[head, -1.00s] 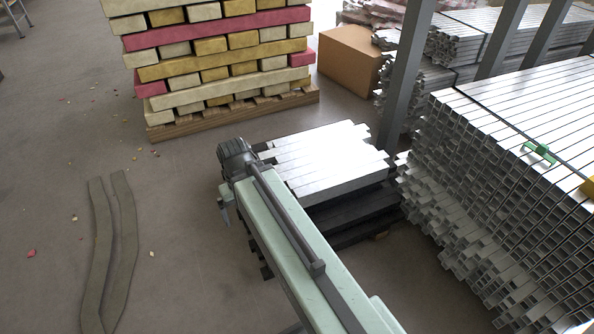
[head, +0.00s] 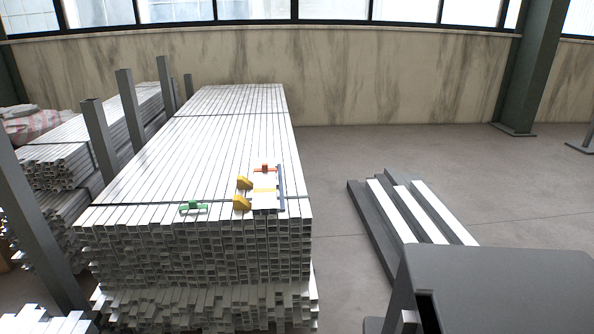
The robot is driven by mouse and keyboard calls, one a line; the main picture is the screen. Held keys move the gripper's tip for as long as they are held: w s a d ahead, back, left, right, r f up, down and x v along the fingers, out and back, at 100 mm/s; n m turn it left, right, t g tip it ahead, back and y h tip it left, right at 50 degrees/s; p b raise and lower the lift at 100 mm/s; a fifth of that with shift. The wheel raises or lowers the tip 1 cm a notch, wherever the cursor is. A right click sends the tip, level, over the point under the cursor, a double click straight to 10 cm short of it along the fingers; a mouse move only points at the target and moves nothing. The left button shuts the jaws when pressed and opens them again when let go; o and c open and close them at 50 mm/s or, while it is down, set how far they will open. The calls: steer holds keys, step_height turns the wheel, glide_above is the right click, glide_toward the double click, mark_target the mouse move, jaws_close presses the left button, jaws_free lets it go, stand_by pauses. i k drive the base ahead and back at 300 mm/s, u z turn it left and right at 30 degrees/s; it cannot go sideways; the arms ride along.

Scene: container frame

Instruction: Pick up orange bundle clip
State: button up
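The orange bundle clip (head: 265,168) is small and orange-red. It lies on top of the tall stack of metal profiles (head: 180,150), toward the stack's near right part. Just in front of it is a small white and yellow piece (head: 265,196), and a thin blue strip (head: 281,188) stands to its right. Two yellow wedge-like pieces (head: 242,203) are at its left. A green clip (head: 194,207) lies farther left on the same stack. My gripper is not in view.
Dark upright posts (head: 100,140) stand left of the stack. Grey and white beams (head: 410,215) lie on the floor at the right. A dark grey box-like shape (head: 500,290) fills the lower right corner. Open floor (head: 345,160) lies between stack and beams.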

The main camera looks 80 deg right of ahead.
mark_target(265, 167)
steer(key=z, duration=2.55)
